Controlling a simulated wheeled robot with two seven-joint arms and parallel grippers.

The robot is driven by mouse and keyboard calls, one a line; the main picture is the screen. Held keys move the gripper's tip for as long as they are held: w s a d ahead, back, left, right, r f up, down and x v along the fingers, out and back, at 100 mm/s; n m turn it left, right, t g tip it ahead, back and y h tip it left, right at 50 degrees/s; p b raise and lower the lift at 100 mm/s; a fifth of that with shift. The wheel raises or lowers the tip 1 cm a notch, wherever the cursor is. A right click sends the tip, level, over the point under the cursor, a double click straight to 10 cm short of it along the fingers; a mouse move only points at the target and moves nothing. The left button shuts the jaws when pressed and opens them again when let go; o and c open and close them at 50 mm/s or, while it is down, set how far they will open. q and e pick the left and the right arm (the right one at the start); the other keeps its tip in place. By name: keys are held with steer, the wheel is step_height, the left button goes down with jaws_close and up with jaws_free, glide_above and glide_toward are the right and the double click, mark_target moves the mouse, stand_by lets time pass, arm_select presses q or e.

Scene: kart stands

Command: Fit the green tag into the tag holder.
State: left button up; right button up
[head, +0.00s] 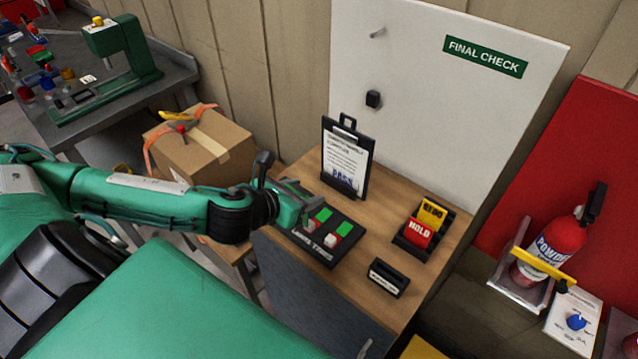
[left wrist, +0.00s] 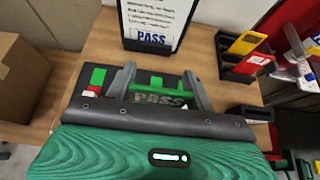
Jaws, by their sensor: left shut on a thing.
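My left gripper (head: 300,207) is raised by the left side of the wooden stand, near the switch panel. In the left wrist view, its two grey fingers (left wrist: 160,92) are shut on the green tag (left wrist: 160,101), whose face reads PASS. I cannot pick the tag out in the head view. A small black block with a white label (head: 388,278) stands near the stand's front edge and looks like the tag holder. It shows partly at the right in the left wrist view (left wrist: 250,113), apart from the tag. My right gripper is not in view.
A black rack (head: 402,245) holds a red HOLD tag (head: 418,233) and a yellow tag (head: 432,214). A clipboard (head: 346,160) stands at the back. The switch panel (head: 305,243) lies front left. A cardboard box (head: 215,150) is at the left, a fire extinguisher (head: 557,247) at the right.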

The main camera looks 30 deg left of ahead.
arm_select(q)
steer(key=s+p, duration=0.3)
steer(key=s, duration=0.3)
steer(key=shift+a, duration=0.45)
steer(key=w+d+n+y, duration=0.1)
steer(key=w+d, duration=0.5)
steer(key=d, duration=0.3)
steer(key=shift+d+r+n+y, duration=0.2)
steer(key=shift+d+n+y, duration=0.1)
steer(key=shift+d, duration=0.1)
stand_by(0.5)
